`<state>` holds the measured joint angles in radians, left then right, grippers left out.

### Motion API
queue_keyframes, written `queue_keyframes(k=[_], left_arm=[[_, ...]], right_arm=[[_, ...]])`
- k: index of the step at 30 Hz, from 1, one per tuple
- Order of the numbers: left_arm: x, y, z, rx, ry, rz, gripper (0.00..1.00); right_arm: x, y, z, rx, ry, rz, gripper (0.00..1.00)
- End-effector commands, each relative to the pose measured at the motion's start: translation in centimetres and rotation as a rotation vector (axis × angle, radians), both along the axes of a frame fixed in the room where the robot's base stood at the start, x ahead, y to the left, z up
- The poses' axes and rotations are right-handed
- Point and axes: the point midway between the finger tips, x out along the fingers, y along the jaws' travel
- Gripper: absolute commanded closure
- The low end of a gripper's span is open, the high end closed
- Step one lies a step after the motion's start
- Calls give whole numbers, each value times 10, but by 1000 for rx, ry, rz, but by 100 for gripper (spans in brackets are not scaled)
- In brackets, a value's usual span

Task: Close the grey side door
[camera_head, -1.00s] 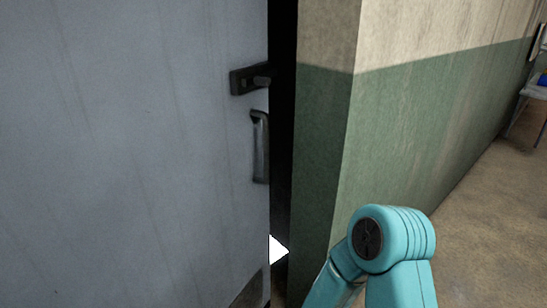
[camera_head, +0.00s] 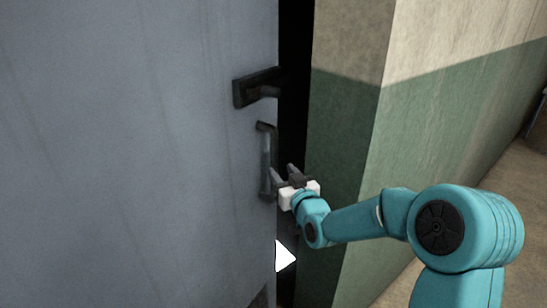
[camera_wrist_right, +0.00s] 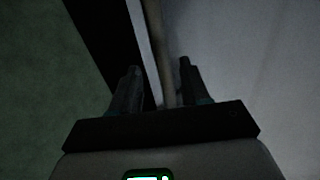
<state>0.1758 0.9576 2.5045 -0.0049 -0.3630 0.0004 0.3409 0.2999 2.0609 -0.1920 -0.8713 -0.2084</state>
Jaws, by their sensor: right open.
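The grey side door (camera_head: 130,150) fills the left of the head view and stands slightly ajar, with a dark gap along its right edge. It has a dark lever handle (camera_head: 258,88) above a vertical pull handle (camera_head: 265,160). My right gripper (camera_head: 283,172) is open at the lower part of the pull handle, by the door's edge. In the right wrist view, its two fingers (camera_wrist_right: 157,85) stand apart, with a pale vertical bar, seemingly the pull handle (camera_wrist_right: 158,50), between them. Contact cannot be told. My left gripper is not in view.
A green and cream wall (camera_head: 345,130) stands right of the gap, its corner close to my right arm. Bare floor (camera_head: 500,210) lies at the right. A bright white patch (camera_head: 285,257) shows low in the gap.

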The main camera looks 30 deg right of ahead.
Motion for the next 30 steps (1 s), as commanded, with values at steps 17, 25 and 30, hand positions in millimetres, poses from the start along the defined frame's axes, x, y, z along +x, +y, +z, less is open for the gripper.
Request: queue_keyframes(k=[17,25,30], left_arm=[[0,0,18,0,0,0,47],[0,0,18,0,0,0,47],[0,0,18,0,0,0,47]], right_arm=[[66,-12,-1,1,1,4,54],[67,-13,-1,1,1,4,97],[66,-13,-1,1,1,4,100]])
